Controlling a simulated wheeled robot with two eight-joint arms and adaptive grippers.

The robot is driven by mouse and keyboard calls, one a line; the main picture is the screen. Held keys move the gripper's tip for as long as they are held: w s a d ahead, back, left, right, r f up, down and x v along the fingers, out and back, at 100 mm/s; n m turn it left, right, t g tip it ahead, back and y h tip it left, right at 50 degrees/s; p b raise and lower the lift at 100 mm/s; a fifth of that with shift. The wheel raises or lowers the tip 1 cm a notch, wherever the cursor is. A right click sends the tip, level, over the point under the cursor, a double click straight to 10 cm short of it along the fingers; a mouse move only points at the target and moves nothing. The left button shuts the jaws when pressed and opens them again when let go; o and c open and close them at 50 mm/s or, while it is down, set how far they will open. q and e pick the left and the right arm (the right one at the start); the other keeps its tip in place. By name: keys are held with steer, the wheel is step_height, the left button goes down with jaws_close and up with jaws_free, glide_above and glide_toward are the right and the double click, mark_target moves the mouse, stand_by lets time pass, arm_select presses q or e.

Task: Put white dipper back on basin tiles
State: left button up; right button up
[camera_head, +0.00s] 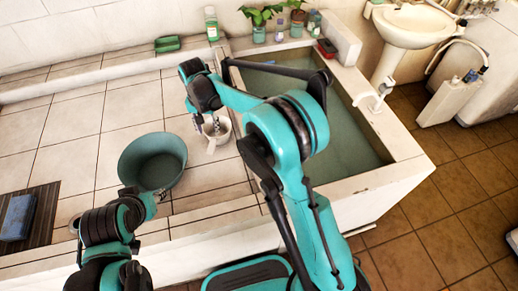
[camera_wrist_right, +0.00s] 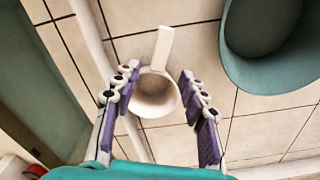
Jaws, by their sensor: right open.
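The white dipper (camera_head: 222,134) stands upright on the pale tiles, close to the water basin's edge. Its handle points toward the near side in the head view. My right gripper (camera_head: 212,127) is over the dipper. In the right wrist view, the dipper (camera_wrist_right: 153,96) sits between the two spread fingers (camera_wrist_right: 158,98), with visible gaps on both sides. The gripper is open, and the handle points away from it. The basin tiles (camera_head: 125,105) form the broad surface to the left of the water.
A teal bucket (camera_head: 152,160) stands left of the dipper, close to it. The water-filled basin (camera_head: 335,145) lies to the right. A blue sponge (camera_head: 18,217) rests on a dark mat at far left. Potted plants (camera_head: 260,22) and bottles line the back. The left tiles are mostly clear.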

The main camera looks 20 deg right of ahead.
steer(key=s+d+r+n+t, duration=0.2)
steer(key=s+d+r+t, duration=0.1)
steer(key=s+d+r, duration=0.9)
steer(key=s+d+f+n+t, duration=0.1)
steer(key=s+d+t, duration=0.1)
steer(key=s, duration=0.5)
steer(key=s+d+f+n+t, duration=0.1)
steer(key=s+d+f+t, duration=0.1)
steer(key=s, duration=0.5)
steer(key=shift+s+d, duration=0.15)
steer(key=shift+d, duration=0.65)
